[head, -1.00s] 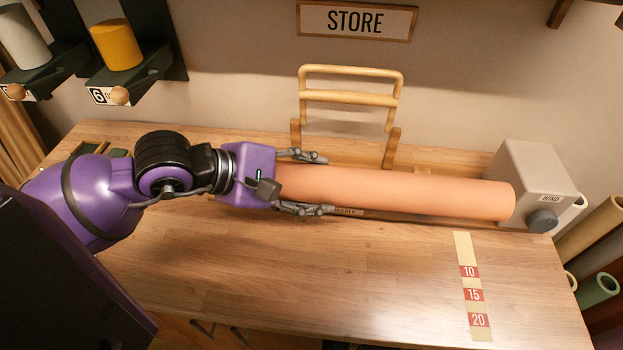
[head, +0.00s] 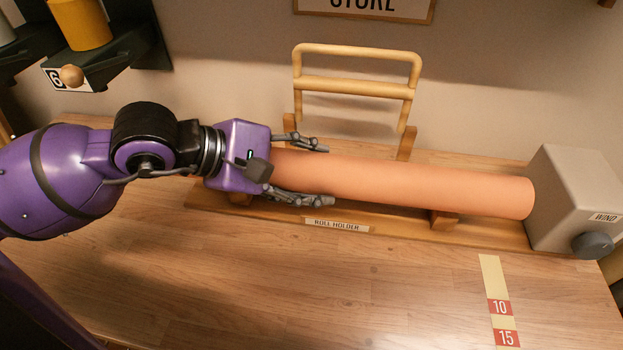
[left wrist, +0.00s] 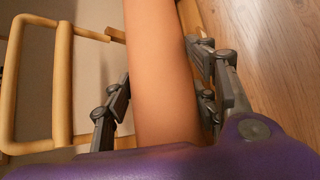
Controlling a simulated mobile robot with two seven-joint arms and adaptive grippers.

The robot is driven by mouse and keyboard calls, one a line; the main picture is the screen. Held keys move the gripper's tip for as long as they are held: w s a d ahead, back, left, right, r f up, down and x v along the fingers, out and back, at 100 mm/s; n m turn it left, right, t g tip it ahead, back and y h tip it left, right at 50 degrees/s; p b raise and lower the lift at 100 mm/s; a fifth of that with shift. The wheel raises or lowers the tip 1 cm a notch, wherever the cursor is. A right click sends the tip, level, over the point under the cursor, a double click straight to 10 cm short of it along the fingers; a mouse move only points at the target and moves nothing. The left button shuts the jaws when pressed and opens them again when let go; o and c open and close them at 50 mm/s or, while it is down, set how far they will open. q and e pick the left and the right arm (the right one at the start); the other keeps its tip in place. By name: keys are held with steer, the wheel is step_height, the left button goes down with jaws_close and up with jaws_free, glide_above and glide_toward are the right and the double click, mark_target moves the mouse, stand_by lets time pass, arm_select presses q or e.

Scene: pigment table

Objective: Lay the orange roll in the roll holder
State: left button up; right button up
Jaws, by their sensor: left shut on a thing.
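The long orange roll (head: 430,185) lies lengthwise above the wooden roll holder (head: 395,231), with its far end close to the grey box at the right. My left gripper (head: 328,174) is shut on the roll near its left end, one finger on each long side. In the left wrist view the roll (left wrist: 158,60) runs up between the fingers. A holder support block (head: 444,219) shows under the roll's right part. I cannot tell whether the roll touches the supports. My right gripper is not in view.
A yellow tubular frame (head: 355,86) stands behind the roll. The grey box (head: 566,195) with a WIND label and dark knob stands at the right. A numbered strip (head: 494,275) lies on the table (head: 250,280), whose front is otherwise clear. Wall brackets hang at upper left.

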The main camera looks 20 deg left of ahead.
arm_select(q)
steer(key=w, duration=0.1)
steer(key=w+f+b, duration=0.1)
steer(key=w, duration=0.1)
steer(key=shift+w+a+f+b, duration=0.3)
steer(key=shift+f, duration=0.1)
steer(key=w+f, duration=0.1)
steer(key=w+f+b, duration=0.1)
steer(key=f+b, duration=0.1)
steer(key=shift+w+a+f, duration=0.3)
steer(key=shift+w+f, duration=0.05)
steer(key=shift+w, duration=0.05)
steer(key=shift+f+b, duration=0.55)
steer(key=shift+b, duration=0.05)
steer(key=shift+f, duration=0.15)
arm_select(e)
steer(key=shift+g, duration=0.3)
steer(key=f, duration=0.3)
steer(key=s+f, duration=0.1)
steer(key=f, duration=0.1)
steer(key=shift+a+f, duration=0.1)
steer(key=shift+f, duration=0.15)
arm_select(q)
steer(key=o, duration=1.8)
steer(key=shift+s, duration=0.1)
steer(key=shift+c, duration=0.2)
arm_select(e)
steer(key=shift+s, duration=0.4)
arm_select(q)
steer(key=shift+f, duration=0.1)
